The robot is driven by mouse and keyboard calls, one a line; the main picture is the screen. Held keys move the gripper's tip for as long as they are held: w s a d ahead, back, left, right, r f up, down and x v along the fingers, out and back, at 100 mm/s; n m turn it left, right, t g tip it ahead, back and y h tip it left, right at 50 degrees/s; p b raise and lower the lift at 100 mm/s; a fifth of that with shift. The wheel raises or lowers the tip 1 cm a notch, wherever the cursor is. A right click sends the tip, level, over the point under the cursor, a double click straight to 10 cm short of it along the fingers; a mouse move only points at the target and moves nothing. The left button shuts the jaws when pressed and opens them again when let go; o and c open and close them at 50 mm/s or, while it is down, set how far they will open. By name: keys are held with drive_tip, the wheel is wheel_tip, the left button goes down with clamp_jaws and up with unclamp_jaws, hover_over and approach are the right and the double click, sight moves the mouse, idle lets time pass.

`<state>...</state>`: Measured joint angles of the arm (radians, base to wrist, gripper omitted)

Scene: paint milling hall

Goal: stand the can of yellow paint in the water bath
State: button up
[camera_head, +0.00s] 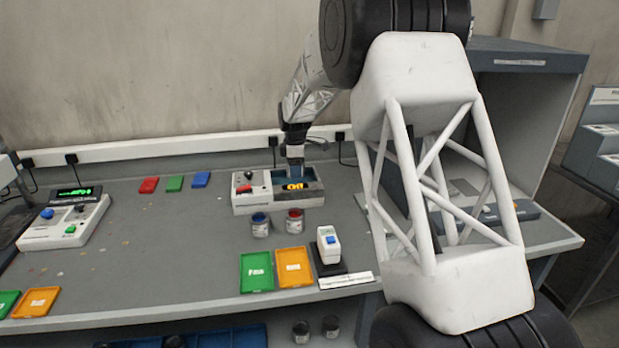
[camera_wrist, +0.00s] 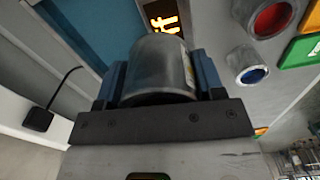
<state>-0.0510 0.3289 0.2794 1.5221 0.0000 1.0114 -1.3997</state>
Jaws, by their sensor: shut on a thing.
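My gripper (camera_head: 294,156) reaches down over the water bath (camera_head: 312,199), a pale box with a blue basin, a red switch and an orange lit display. In the wrist view, my gripper (camera_wrist: 160,80) has its two blue fingers shut on the sides of a grey metal can (camera_wrist: 155,65) with a label edge at its right. The can's contents are hidden. In the head view I cannot make out the can clearly. The bath's blue basin (camera_wrist: 95,25) lies beyond the can in the wrist view; I cannot tell whether the can touches its floor.
An open blue can (camera_head: 260,226) and an open red can (camera_head: 295,222) stand before the bath. Green (camera_head: 257,272) and orange (camera_head: 294,267) trays and a small white device (camera_head: 328,245) lie nearer. A control box (camera_head: 65,222) stands left. The bench between is mostly clear.

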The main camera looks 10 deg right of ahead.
drive_tip(key=w+a+n, duration=0.1)
drive_tip(key=w+a, duration=0.4)
drive_tip(key=w, duration=0.1)
drive_tip(key=shift+w+r, duration=0.2)
drive_tip(key=shift+w, duration=0.1)
drive_tip(key=shift+f, duration=0.2)
drive_tip(key=shift+f, duration=3.2)
drive_tip(key=shift+f, duration=0.6)
drive_tip(key=o, duration=1.1)
drive_tip(key=shift+c, duration=0.2)
wheel_tip(320, 180, up, 8)
